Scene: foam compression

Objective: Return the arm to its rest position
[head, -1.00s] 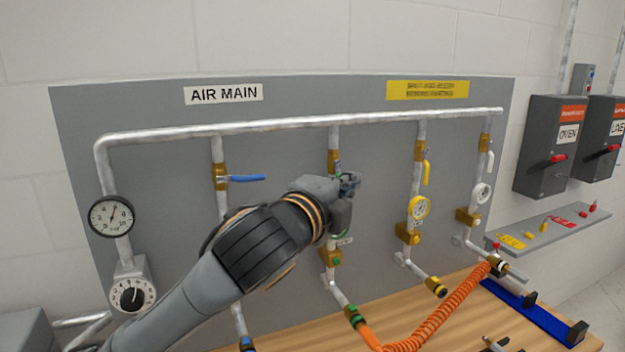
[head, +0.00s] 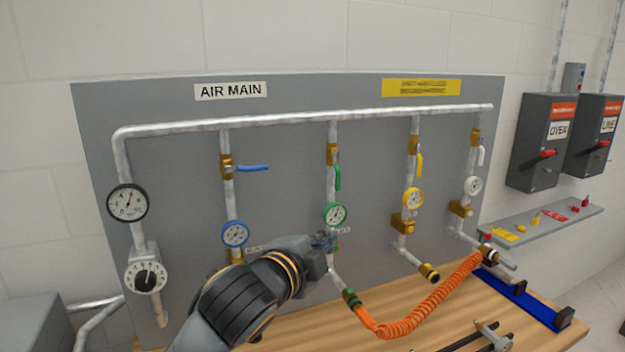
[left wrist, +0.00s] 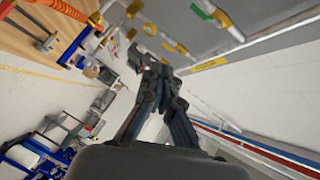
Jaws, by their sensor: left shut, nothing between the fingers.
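My left gripper (head: 325,242) is shut and empty in front of the grey panel (head: 290,150), just below the green-rimmed gauge (head: 334,215). In the left wrist view its fingers (left wrist: 150,62) are together with nothing between them. The green valve handle (head: 337,177) hangs down along its pipe, above and apart from the gripper. My forearm hides the lower part of the blue-gauge pipe. My right gripper is not in view.
The blue handle (head: 252,168) sticks out sideways; the yellow handle (head: 419,165) and white handle (head: 481,156) hang down. An orange coiled hose (head: 430,308) crosses the wooden bench (head: 400,335). A shelf with tags (head: 540,222) and switch boxes (head: 548,145) are at right.

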